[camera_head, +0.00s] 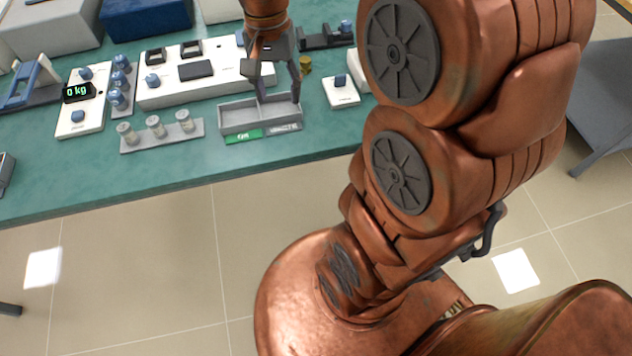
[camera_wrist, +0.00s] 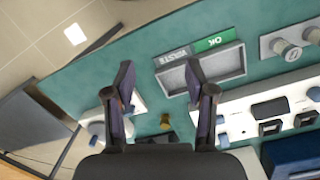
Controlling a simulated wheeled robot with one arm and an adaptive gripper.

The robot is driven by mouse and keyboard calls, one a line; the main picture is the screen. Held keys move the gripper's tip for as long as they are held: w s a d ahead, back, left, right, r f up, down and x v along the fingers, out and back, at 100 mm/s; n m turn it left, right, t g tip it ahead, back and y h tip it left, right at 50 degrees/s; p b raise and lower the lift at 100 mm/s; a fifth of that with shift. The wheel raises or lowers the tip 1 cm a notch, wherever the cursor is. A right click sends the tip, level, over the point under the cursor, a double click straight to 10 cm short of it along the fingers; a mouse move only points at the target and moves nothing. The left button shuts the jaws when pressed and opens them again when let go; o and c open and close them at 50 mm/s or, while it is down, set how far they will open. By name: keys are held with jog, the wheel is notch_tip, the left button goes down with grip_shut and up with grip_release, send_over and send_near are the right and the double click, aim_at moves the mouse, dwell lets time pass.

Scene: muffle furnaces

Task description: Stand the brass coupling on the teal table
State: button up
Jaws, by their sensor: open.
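The small brass coupling (camera_head: 305,64) is on the teal table (camera_head: 330,132), just right of and behind my gripper in the head view. In the wrist view the coupling (camera_wrist: 166,121) shows small between my two fingers, with teal surface around it. Whether it stands upright or lies on its side is hard to tell. My gripper (camera_head: 279,97) is open and empty, its fingers pointing down above the grey tray. In the wrist view the open fingers (camera_wrist: 160,75) are wide apart, with nothing between their tips.
The grey tray (camera_head: 222,118) has a green OK label and a grey WASTE label. A strip with several small jars (camera_head: 157,126) is left of it. A white box with a blue knob (camera_head: 340,91) stands right. Scales, panels and blue-grey boxes fill the back. The front strip is clear.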

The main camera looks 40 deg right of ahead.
jog(key=s+a+f+n, duration=0.2)
jog(key=s+n, duration=0.2)
jog(key=s, duration=0.5)
jog(key=s+a+f+n, duration=0.2)
jog(key=s+n, duration=0.3)
jog(key=s, duration=0.4)
jog(key=shift+s+a+g, duration=0.25)
jog(key=shift+a+g, duration=0.15)
jog(key=shift+a, duration=0.25)
